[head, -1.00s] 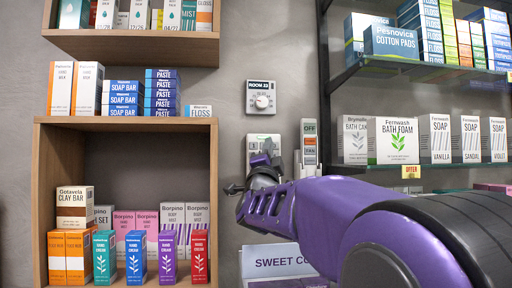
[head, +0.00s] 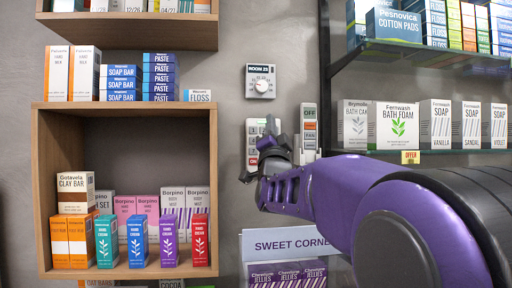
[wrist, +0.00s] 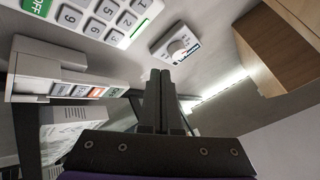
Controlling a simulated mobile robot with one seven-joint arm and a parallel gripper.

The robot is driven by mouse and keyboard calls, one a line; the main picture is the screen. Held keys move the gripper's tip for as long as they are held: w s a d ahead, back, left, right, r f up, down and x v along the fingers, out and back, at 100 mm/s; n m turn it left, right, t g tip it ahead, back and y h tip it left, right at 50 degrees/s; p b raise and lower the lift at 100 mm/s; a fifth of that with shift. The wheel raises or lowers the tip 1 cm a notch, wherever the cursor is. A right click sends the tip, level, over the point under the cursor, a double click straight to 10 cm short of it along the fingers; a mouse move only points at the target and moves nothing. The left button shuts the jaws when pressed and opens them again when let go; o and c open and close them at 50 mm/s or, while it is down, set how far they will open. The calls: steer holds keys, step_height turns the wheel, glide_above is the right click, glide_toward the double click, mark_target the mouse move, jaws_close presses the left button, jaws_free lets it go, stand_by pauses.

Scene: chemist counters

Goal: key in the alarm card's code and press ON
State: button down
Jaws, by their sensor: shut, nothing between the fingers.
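The white wall keypad (head: 252,136) hangs below the thermostat in the head view, its right part hidden behind my gripper. In the wrist view the keypad (wrist: 100,18) is at the top, cut off by the frame edge, showing several digit keys, a green OFF key (wrist: 38,6) and a thin green strip. My gripper (wrist: 160,76) is shut and empty; its fingertips show below the keypad's edge in the wrist view, apart from the keys in the picture. In the head view my gripper (head: 270,124) is in front of the keypad's right side.
A thermostat (head: 260,81) labelled ROOM is above the keypad. A white switch box (head: 309,130) with an OFF label is close on its right. A wooden shelf (head: 40,190) with boxes is at left, shelves with soap boxes at right. A SWEET CORNER sign (head: 290,245) is below.

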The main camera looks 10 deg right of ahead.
steer(key=s+f+n+g+y+p, duration=0.1)
steer(key=f+n+g+y, duration=0.3)
steer(key=n+y, duration=0.3)
steer(key=s+f+n+g+y+p, duration=0.2)
steer(key=n+y, duration=0.6)
steer(key=n, duration=0.9)
steer(key=shift+s+d+f+n+g+y+p, duration=0.15)
steer(key=shift+d+f+n+g+y+p, duration=0.2)
steer(key=shift+f+g, duration=0.75)
steer(key=shift+a+r, duration=0.1)
steer(key=shift+r, duration=0.15)
steer(key=w+p, duration=0.3)
steer(key=w, duration=0.6)
steer(key=shift+w+p, duration=0.1)
steer(key=shift+p, duration=0.35)
steer(key=shift+w, duration=0.25)
